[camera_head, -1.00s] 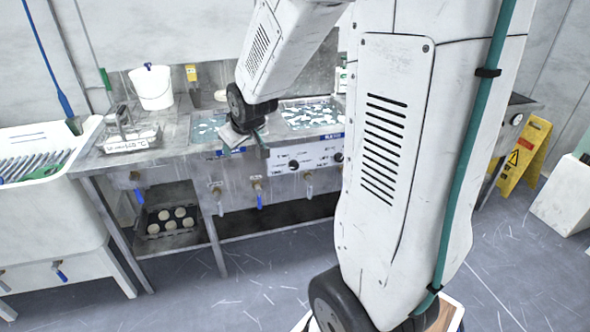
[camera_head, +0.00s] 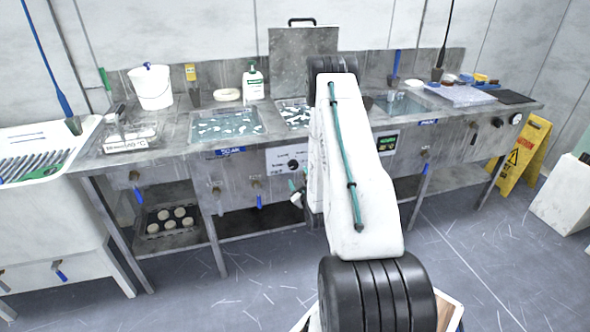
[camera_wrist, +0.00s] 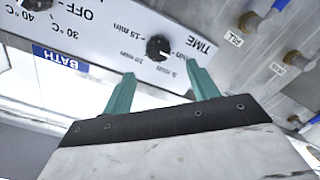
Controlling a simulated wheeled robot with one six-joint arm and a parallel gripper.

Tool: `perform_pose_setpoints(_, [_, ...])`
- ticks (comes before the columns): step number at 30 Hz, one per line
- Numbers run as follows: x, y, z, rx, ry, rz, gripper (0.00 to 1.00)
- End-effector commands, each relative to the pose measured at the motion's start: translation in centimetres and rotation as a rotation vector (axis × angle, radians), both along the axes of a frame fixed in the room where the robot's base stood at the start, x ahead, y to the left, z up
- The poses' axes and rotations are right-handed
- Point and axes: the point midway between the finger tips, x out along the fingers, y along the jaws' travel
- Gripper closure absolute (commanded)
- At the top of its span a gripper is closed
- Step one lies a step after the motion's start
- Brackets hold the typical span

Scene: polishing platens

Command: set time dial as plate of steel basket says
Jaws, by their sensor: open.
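The steel basket (camera_head: 130,132) stands on the left of the bench in the head view. Its white plate (camera_head: 125,144) shows "min" and "40 °C"; the minutes figure is too small to read surely. The black time dial (camera_wrist: 159,47) is on the white panel (camera_wrist: 110,30) in the wrist view, beside the word TIME, with minute marks around it. Its short white mark points to the lower right in that view. My gripper (camera_wrist: 162,82) is open and empty, its teal fingers short of the dial, which shows between and beyond their tips. In the head view the dial (camera_head: 293,165) is small.
A temperature dial (camera_wrist: 36,3) with OFF, 30 and 40 °C marks sits at the wrist view's upper left. Blue-handled valves (camera_wrist: 252,20) stand close to the right. The bench (camera_head: 180,150) holds open basins and a white bucket (camera_head: 151,88). The floor in front is clear.

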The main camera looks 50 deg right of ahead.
Motion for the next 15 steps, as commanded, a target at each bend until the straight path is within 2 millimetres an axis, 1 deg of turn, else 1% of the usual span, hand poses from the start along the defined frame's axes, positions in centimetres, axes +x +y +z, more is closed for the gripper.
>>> perform_pose_setpoints(2, [-0.3,-0.2,-0.4,-0.009,-0.009,-0.005,0.41])
perform_pose_setpoints(5, [0.4,-0.7,-0.4,-0.016,-0.016,-0.005,0.41])
perform_pose_setpoints(12, [3.8,-2.7,-0.4,-0.016,-0.016,-0.005,0.41])
perform_pose_setpoints(15, [4.9,-3.4,-0.4,-0.014,-0.015,-0.006,0.41])
